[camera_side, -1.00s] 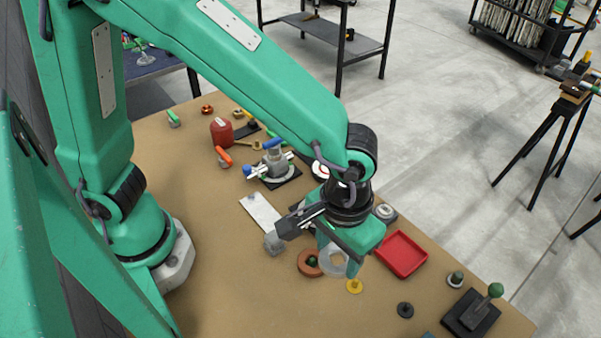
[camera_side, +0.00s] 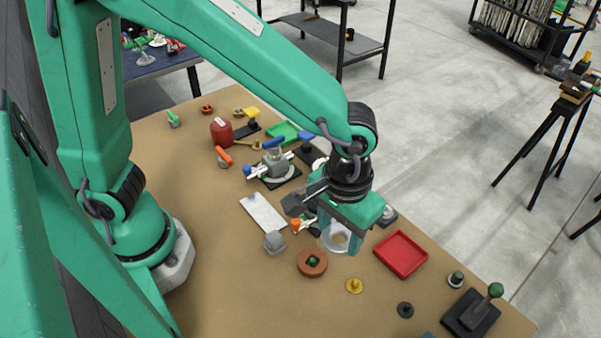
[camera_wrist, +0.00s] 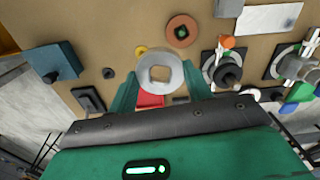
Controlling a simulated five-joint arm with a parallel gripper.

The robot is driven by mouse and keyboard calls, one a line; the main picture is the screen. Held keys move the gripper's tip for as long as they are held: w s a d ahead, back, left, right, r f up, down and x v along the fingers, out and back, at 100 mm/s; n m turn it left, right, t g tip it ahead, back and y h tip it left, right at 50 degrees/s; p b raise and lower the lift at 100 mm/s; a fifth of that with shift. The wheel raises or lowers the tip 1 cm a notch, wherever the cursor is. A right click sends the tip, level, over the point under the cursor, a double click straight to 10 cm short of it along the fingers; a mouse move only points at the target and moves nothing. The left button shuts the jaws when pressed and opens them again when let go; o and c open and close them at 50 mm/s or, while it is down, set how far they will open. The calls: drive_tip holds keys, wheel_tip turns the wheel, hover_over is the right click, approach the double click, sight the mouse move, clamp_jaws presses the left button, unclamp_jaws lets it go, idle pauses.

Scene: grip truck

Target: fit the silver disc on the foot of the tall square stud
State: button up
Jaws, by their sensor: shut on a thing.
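My gripper (camera_side: 343,236) is shut on the silver disc (camera_side: 328,240), with its fingers pointing down. In the wrist view the disc (camera_wrist: 148,80) sits between the fingertips and its roughly square hole faces the camera. The disc appears to be above the table in the side view. A dark stud (camera_wrist: 228,70) on a pale round foot stands to the right of the disc in the wrist view, apart from it. It may be the tall square stud, but its cross-section is unclear. In the side view it is largely hidden by my gripper.
An orange-brown ring (camera_side: 312,263), a yellow knob (camera_side: 354,286), a red tray (camera_side: 401,255) and a toggle clamp (camera_side: 272,165) surround the gripper. A white plate (camera_side: 263,213) lies left. The front-left table is clear.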

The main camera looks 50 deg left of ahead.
drive_tip(key=w+a, duration=0.2)
drive_tip(key=a, duration=0.2)
drive_tip(key=w+a+r+n, duration=0.1)
drive_tip(key=w+a, duration=0.2)
drive_tip(key=a, duration=0.2)
drive_tip(key=w+a+r+n, duration=0.1)
drive_tip(key=w+a, duration=0.1)
drive_tip(key=a, duration=0.2)
drive_tip(key=shift+w+a+r, duration=0.15)
drive_tip(key=shift+w+a, duration=0.25)
drive_tip(key=shift+f, duration=0.2)
drive_tip(key=shift+f, duration=2.35)
drive_tip(key=shift+f, duration=2.2)
idle(1.2)
drive_tip(key=o, duration=1.1)
drive_tip(key=shift+c, duration=0.2)
